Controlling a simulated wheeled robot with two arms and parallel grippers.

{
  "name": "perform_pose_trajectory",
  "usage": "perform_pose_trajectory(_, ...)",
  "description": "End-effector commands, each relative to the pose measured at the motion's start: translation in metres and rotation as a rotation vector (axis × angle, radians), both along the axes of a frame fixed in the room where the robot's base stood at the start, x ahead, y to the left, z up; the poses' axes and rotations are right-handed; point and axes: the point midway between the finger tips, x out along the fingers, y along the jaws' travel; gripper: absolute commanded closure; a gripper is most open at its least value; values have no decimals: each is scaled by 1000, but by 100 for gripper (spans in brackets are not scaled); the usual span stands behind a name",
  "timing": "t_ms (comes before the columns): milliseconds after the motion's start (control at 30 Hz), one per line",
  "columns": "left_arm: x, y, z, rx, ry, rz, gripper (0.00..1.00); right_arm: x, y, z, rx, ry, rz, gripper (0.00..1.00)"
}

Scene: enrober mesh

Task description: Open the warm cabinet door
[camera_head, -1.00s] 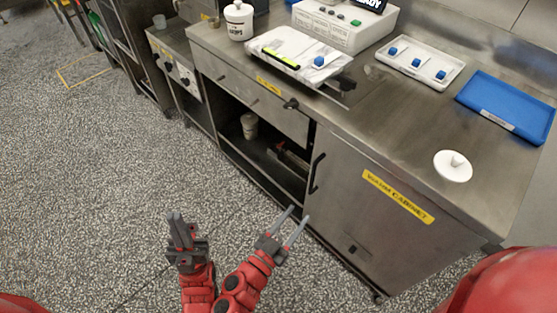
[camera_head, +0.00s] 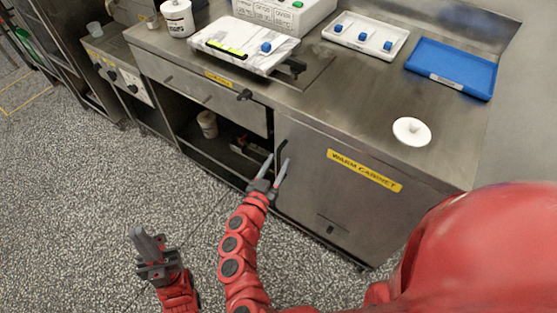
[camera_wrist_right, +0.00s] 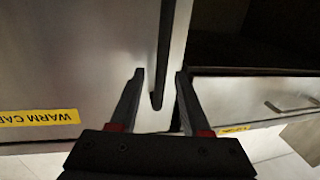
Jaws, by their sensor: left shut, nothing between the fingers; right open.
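The warm cabinet door (camera_head: 345,195) is a steel panel with a yellow "WARM CABINET" label (camera_head: 364,170). It looks shut. Its dark vertical bar handle (camera_head: 281,158) is on the door's left edge. In the right wrist view the handle (camera_wrist_right: 163,60) hangs between the lines of my fingers, its end near the fingertips. My right gripper (camera_head: 273,170) is open at the handle; it also shows in the right wrist view (camera_wrist_right: 160,76). I cannot tell whether it touches the handle. My left gripper (camera_head: 147,240) is shut and empty over the floor, away from the cabinet.
An open shelf bay (camera_head: 215,140) with a pale canister (camera_head: 207,124) is left of the door, under a drawer (camera_head: 200,92). The steel counter (camera_head: 330,100) holds a white lid (camera_head: 411,131), a blue tray (camera_head: 451,67) and a white tray (camera_head: 366,36). The floor in front is clear.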

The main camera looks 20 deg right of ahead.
Motion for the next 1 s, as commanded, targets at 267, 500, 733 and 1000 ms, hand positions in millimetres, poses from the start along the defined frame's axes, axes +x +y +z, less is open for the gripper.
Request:
perform_pose_trajectory(267,0,0,-1,0,0,0,100,12,-10,0,1,2,2,53)
perform_pose_trajectory(500,0,0,-1,0,0,0,100,12,-10,0,0,1,1,62)
perform_pose_trajectory(733,0,0,-1,0,0,0,100,12,-10,0,0,1,1,100)
perform_pose_trajectory(1000,0,0,-1,0,0,0,100,11,-10,0,0,1,1,100)
